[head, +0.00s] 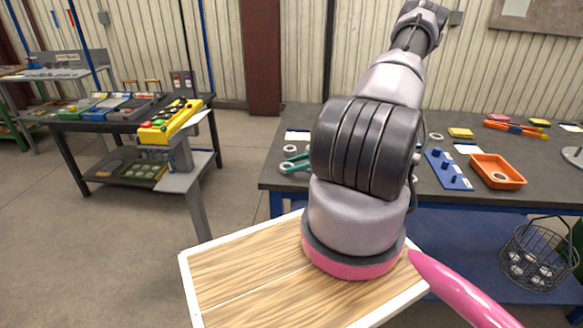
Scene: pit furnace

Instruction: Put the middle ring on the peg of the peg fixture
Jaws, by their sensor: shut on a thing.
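On the dark workbench (265,182), a grey ring (290,149) lies left of my arm. Another grey ring (437,136) lies to its right, near the back. I cannot tell which ring is the middle one. A grey round base with an upright post (574,153) is cut off by the right edge; it may be the peg fixture. A blue board with several short pegs (448,170) lies right of my arm.
An orange tray (498,172) holding a round piece sits right of the blue board. Orange-handled pliers (515,128), a teal-handled tool (294,164) and a yellow block (460,132) lie around. My arm hides the bench middle.

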